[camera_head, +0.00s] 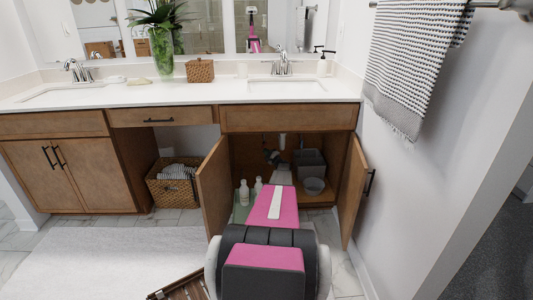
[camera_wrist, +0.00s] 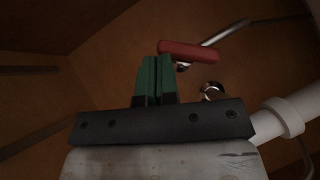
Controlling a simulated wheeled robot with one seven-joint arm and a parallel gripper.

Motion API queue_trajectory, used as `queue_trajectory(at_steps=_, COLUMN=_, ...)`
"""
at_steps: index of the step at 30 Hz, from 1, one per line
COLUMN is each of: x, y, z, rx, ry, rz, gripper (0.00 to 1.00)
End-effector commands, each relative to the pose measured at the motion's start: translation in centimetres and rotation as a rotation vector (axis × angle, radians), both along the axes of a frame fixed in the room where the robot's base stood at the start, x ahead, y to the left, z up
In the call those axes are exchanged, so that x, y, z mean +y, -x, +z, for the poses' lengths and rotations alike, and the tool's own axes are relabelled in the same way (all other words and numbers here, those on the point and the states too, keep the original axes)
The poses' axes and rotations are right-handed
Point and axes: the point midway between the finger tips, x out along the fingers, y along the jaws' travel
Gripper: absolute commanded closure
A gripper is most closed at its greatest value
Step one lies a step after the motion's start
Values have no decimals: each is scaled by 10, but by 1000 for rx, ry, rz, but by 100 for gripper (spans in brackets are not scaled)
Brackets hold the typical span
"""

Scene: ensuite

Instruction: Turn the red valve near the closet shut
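The red valve handle (camera_wrist: 190,51) shows in the wrist view as a short, nearly level bar, slightly tilted, against the brown cabinet back. A metal stem and a thin pipe adjoin it. My gripper (camera_wrist: 157,58) has green fingers close together with only a thin dark line between them, and nothing shows held. Its fingertips are just below the handle's left end; I cannot tell whether they touch. In the head view my arm reaches into the open cabinet (camera_head: 248,152) under the right sink, and the valve cannot be made out there.
The open cabinet doors (camera_head: 214,187) and (camera_head: 353,192) flank my arm. White bottles (camera_head: 244,193), a grey box (camera_head: 309,163) and a bowl (camera_head: 314,186) stand inside. A white drain pipe (camera_wrist: 285,117) lies right of my gripper. A wicker basket (camera_head: 173,186) stands left of the cabinet.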

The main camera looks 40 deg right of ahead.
Motion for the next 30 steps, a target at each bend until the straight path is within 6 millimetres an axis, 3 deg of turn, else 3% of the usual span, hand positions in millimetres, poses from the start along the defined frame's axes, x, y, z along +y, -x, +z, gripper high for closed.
queue_trajectory(at_steps=30, x=22, y=-14, z=1, rx=0, ry=0, rz=0, gripper=100)
